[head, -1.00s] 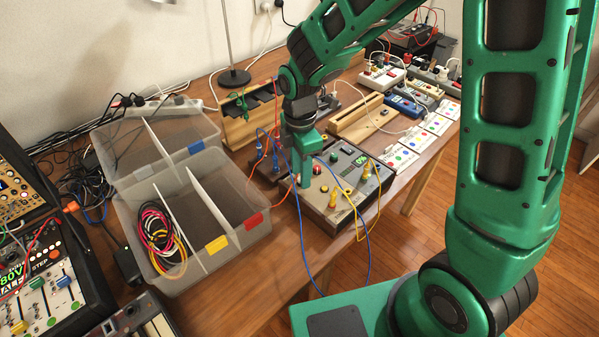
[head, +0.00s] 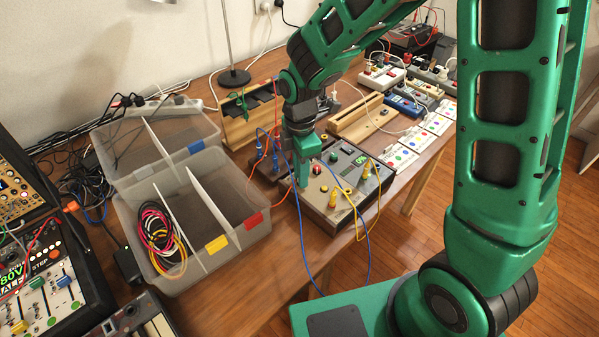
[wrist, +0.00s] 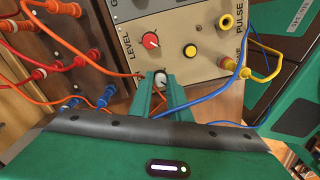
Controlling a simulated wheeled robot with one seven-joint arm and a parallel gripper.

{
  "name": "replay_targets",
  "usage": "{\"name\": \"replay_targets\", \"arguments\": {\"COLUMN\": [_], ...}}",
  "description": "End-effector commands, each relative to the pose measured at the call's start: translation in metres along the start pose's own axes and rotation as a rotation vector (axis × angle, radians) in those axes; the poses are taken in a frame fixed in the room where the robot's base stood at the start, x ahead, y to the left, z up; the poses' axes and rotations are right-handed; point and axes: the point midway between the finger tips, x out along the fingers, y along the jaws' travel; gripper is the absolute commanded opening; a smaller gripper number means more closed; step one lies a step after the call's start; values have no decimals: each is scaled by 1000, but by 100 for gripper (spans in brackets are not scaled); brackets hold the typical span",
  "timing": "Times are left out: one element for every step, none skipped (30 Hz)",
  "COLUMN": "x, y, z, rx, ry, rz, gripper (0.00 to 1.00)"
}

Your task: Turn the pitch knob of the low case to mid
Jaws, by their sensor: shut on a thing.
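The low case (head: 348,215) is a shallow box with a light panel on the table, in front of my arm. In the wrist view its panel (wrist: 206,68) carries a red knob marked LEVEL (wrist: 150,41), a yellow button (wrist: 190,50) and a yellow socket marked PULSE (wrist: 226,22). My gripper (wrist: 160,92) points down at the panel's near edge and is shut on a small grey-white knob (wrist: 161,77). That knob's label and most of its pointer are hidden. In the head view my gripper (head: 304,182) covers the case's left corner.
A blue cable (wrist: 213,92) passes right beside my fingers, and a yellow cable (wrist: 265,62) loops at the right. A brown unit with red and blue plugs (wrist: 80,50) stands at the left. A clear divided bin (head: 190,270) is left of the case.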

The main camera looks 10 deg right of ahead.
Motion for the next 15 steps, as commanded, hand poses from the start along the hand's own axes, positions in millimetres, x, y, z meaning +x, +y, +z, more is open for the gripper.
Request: {"name": "replay_targets", "arguments": {"x": [-1,-1,-1,-1,-1,-1,-1,-1,-1,-1,-1,-1,-1,-1,-1], "y": [1,1,2,2,2,2,2,2,2,2,2,2,2,2,2], "z": [0,0,0,0,0,0,0,0,0,0,0,0,0,0,0], "rx": [21,36,61,80,101,132,157,182,218,246,274,312,341,369,408], "ry": [1,2,3,4,4,6,7,8,9,10,11,13,14,15,16], "rz": [4,4,4,4,4,4,4,5,5,5,5,5,5,5,6], "gripper": [0,0,0,0,0,0,0,0,0,0,0,0,0,0,0]}}
